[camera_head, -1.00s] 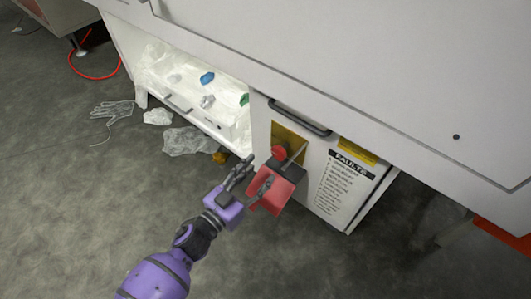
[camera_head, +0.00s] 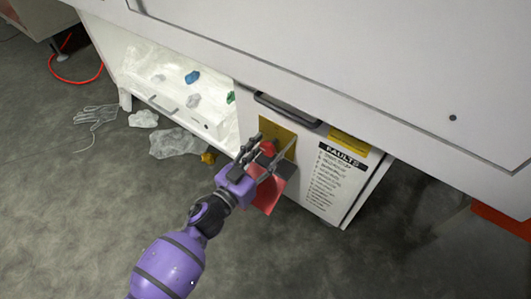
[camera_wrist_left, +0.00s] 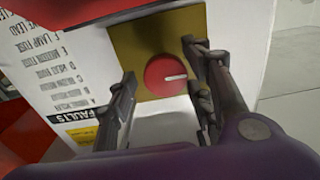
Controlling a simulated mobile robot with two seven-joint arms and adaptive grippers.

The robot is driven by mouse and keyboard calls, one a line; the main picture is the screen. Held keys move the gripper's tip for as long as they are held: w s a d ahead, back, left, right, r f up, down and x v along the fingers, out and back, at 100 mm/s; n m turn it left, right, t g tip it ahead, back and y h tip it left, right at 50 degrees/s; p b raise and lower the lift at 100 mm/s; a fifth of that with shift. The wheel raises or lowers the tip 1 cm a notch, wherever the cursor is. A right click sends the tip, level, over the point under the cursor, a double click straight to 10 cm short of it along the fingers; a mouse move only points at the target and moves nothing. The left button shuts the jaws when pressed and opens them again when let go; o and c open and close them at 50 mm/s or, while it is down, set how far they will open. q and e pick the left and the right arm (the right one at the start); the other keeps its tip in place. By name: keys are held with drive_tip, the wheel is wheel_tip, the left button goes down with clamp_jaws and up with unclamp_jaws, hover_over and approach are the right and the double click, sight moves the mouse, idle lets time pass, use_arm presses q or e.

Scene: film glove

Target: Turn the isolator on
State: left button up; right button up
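The isolator is a round red knob (camera_head: 267,149) on a yellow plate (camera_head: 275,129) on the white cabinet front. In the left wrist view the knob (camera_wrist_left: 165,74) shows a short white mark pointing right. A red box-like piece (camera_head: 268,197) sits just below the knob, partly behind my gripper. My left gripper (camera_head: 272,146) is open at the plate. In the left wrist view its fingers stand on either side of the knob, with gaps visible; contact cannot be seen there. My right gripper is not in view.
A white panel with a FAULTS label (camera_head: 341,156) lies right of the plate. A dark handle (camera_head: 290,109) is above it. An open white shelf (camera_head: 150,62) with small coloured items is to the left. A glove (camera_head: 95,115) and crumpled film (camera_head: 178,143) lie on the floor.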

use_arm(q)
drive_tip(key=c, duration=0.9)
